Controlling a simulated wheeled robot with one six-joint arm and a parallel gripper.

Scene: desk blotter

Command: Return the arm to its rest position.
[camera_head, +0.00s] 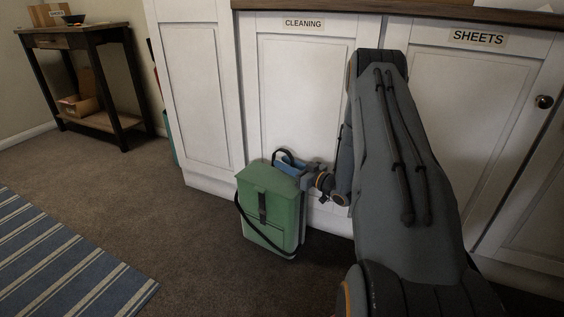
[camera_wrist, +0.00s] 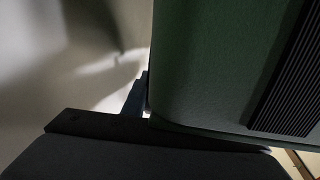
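My arm stretches down the right side of the head view, and my gripper (camera_head: 290,168) is at the back upper edge of a green bag (camera_head: 268,215). The bag has a black strap and a dark buckle band, and it is upright at the carpet in front of the white cabinet. Its body hides part of my gripper. In the wrist view the green bag (camera_wrist: 205,70) fills the right side, very close, with a dark ribbed strip on it. Dark gripper parts (camera_wrist: 135,105) show beside its lower left edge. I cannot tell whether the fingers are closed on it.
White cabinet doors labelled CLEANING (camera_head: 303,23) and SHEETS (camera_head: 478,38) stand close behind my arm. A dark side table (camera_head: 85,40) with a box (camera_head: 82,104) on its lower shelf is at the far left. A blue striped rug (camera_head: 60,265) lies front left. Carpet between is clear.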

